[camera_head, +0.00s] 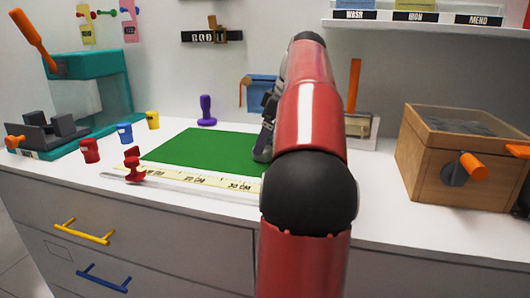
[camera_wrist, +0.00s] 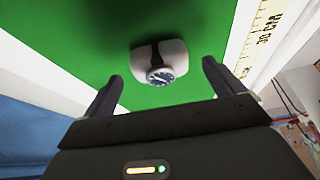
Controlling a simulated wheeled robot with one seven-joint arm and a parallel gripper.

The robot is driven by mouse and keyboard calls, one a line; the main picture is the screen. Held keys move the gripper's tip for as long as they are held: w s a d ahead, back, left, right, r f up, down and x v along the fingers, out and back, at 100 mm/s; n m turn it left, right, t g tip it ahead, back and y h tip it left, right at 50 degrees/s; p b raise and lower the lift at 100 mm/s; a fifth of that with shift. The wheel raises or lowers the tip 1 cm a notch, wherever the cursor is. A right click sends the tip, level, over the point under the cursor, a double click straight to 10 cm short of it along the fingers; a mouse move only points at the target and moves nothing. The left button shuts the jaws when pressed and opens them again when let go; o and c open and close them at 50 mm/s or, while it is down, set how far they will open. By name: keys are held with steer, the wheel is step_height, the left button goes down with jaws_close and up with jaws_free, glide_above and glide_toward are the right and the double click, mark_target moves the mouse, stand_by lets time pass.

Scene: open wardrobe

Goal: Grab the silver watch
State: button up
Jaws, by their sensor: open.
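In the wrist view a watch (camera_wrist: 160,76) with a dark dial and pale rim sits on a rounded whitish cushion (camera_wrist: 174,50). A dark strap runs over the cushion. The cushion rests on the green mat (camera_head: 205,150). My gripper (camera_wrist: 162,72) is open and empty, with one dark finger to the left of the cushion and one to the right. Both fingers look apart from the cushion. In the head view my red arm hides the watch, and only a dark part of the wrist area shows beside it.
A yellow ruler (camera_head: 195,178) lies along the mat's front edge. A red stamp (camera_head: 133,165) stands at its left. A purple stamp (camera_head: 206,110) stands behind the mat. A wooden box (camera_head: 440,165) is at right, and a teal machine (camera_head: 95,95) is at left.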

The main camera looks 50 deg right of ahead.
steer(key=shift+x, duration=1.4)
steer(key=c, duration=1.1)
steer(key=shift+r, duration=0.1)
